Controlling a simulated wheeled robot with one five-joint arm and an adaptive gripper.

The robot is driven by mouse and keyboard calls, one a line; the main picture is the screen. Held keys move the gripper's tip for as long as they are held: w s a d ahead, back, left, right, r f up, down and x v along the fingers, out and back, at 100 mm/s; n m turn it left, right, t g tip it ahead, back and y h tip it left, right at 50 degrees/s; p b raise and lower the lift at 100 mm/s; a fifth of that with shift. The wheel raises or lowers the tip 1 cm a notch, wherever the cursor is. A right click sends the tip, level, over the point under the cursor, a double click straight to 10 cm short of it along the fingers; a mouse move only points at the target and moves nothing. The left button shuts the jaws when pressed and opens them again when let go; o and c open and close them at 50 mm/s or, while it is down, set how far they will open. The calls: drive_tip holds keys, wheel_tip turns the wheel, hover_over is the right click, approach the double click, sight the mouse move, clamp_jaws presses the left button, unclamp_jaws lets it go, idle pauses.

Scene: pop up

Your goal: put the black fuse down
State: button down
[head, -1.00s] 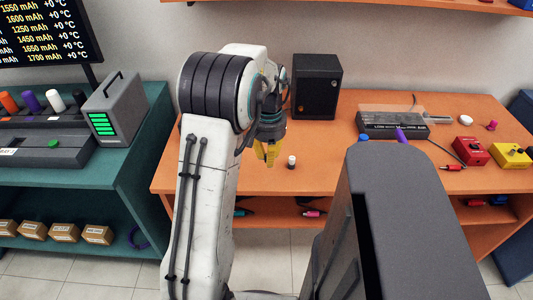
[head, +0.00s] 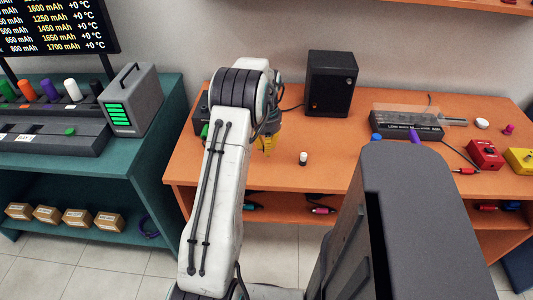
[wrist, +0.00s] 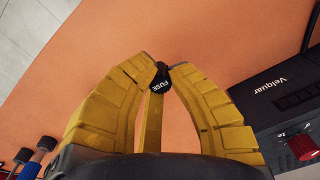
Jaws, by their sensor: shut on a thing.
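The black fuse (wrist: 161,76) is small and dark with white "FUSE" lettering. In the wrist view it sits between the yellow fingertips of my gripper (wrist: 159,69), which is shut on it. In the head view my gripper (head: 266,148) is over the left part of the orange table (head: 340,172), its fingers pointing down. The fuse cannot be made out there, and I cannot tell its height above the table.
A small white cylinder with a dark base (head: 303,158) stands right of my gripper. A black speaker (head: 331,83) stands behind. A black device marked "Velquar" (wrist: 280,90) is at right in the wrist view. The table's front middle is mostly clear.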

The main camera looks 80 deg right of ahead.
drive_tip(key=shift+f, duration=1.4)
drive_tip(key=shift+f, duration=0.25)
drive_tip(key=c, duration=1.3)
unclamp_jaws()
drive_tip(key=shift+r, duration=0.1)
wheel_tip(320, 180, up, 12)
drive_tip(key=shift+r+p, duration=0.15)
drive_tip(key=shift+p, duration=0.35)
drive_tip(key=shift+w, duration=0.1)
